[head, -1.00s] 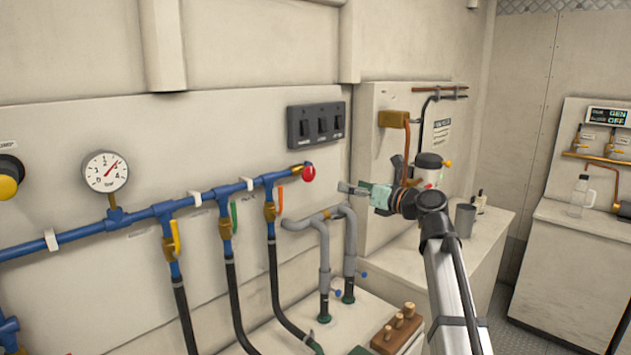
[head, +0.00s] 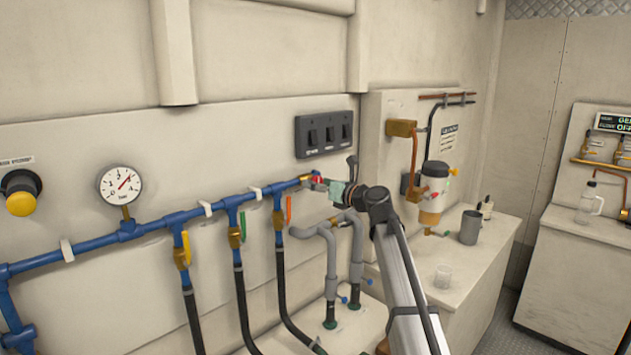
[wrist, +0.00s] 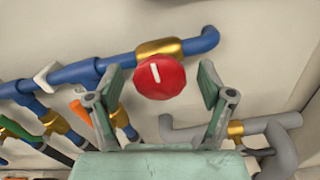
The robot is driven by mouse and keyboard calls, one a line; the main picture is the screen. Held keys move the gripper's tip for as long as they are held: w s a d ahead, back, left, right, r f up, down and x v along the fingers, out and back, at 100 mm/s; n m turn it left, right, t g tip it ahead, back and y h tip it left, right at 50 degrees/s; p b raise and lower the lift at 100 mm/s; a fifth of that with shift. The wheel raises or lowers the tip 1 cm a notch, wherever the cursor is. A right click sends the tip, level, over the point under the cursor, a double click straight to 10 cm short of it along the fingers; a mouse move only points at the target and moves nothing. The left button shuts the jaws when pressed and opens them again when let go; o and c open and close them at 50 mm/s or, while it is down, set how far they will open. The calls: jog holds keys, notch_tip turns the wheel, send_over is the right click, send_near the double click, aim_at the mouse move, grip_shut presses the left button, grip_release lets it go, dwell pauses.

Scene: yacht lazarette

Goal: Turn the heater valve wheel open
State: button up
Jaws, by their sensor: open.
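The red valve wheel (wrist: 159,76), with a white line on its face, sits at the right end of the blue pipe by a brass fitting (wrist: 158,50). In the head view only a bit of the red wheel (head: 317,179) shows, next to my fingers. My gripper (wrist: 160,85) is open, with one finger on each side of the wheel in the wrist view. I see a gap between the wheel and each finger there. The gripper (head: 322,184) is at the wheel in the head view, but contact cannot be told.
Grey pipes (head: 330,245) run just below the gripper. Brass valves with yellow, green and orange levers hang along the blue pipe (head: 160,220) to the left. A black switch panel (head: 323,133) is on the wall above. A filter unit (head: 434,190) stands right.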

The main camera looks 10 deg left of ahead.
jog(key=shift+w+a, duration=0.4)
jog(key=shift+a, duration=0.1)
jog(key=c, duration=1.2)
jog(key=shift+o, duration=0.2)
jog(key=shift+n, duration=0.3)
